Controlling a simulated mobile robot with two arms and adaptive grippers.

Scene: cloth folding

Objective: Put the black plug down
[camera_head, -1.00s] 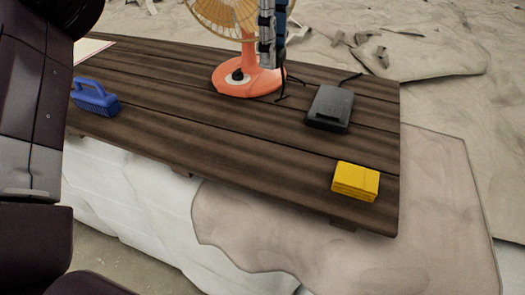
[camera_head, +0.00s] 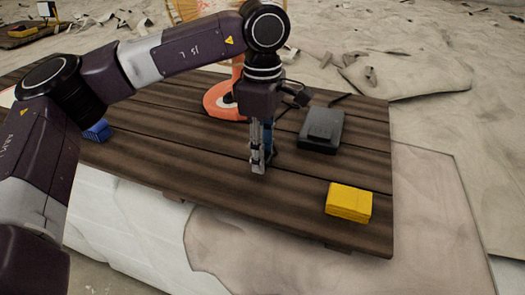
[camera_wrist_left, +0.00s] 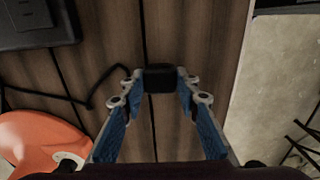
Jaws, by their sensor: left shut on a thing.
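My left gripper (camera_head: 258,168) points down over the middle of the wooden table, with its fingertips low near the planks. In the left wrist view the gripper (camera_wrist_left: 161,80) is shut on the black plug (camera_wrist_left: 160,77), a small dark block between the two blue-padded fingers. A thin black cable (camera_wrist_left: 95,101) runs left of the plug. In the head view the plug is hidden by the fingers. I cannot tell whether it touches the table. My right gripper is not in view.
The orange fan base (camera_head: 218,103) stands behind the gripper. A dark grey box (camera_head: 321,129) lies to its right and a yellow block (camera_head: 349,201) near the table's (camera_head: 230,183) front right. A blue item (camera_head: 97,131) is at left. Planks before the gripper are clear.

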